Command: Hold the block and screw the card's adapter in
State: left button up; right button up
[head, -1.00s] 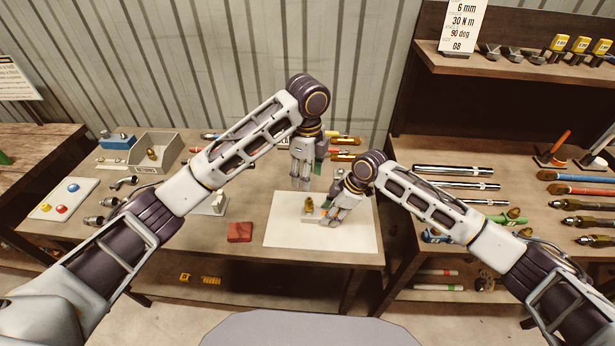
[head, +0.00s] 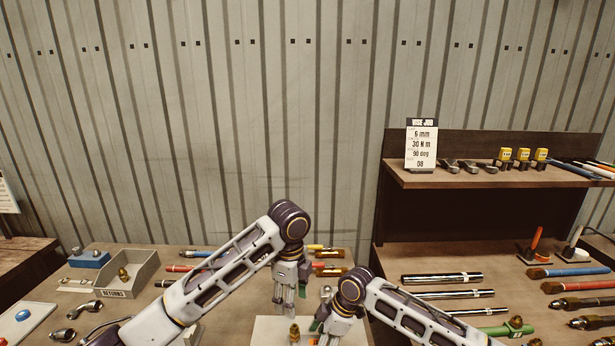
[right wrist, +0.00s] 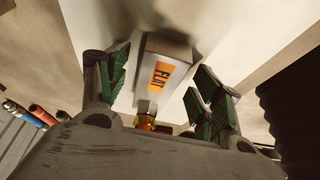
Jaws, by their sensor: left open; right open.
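The block (right wrist: 178,50) is pale with an orange FLAT label and lies between the green-padded fingers of my right gripper (right wrist: 158,88), which is open. A brass fitting (right wrist: 145,123) shows at the block's near end in the right wrist view. In the head view a brass fitting (head: 295,333) stands over the white mat (head: 265,326); the block below is cut off by the frame edge. My right gripper (head: 322,332) is just right of it. My left gripper (head: 285,300) is open, pointing down above the mat's back edge.
The card stands on a raised shelf (head: 455,180) with yellow-tagged tools (head: 522,155). Rods (head: 448,294) and coloured tools lie on the right bench. A grey returns tray (head: 142,275) holding a brass fitting stands at left. Coloured tools lie behind my arms.

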jog(key=v, duration=1.1)
jog(key=shift+r, duration=0.25)
jog(key=shift+d+f, duration=0.1)
jog(key=shift+d, duration=0.05)
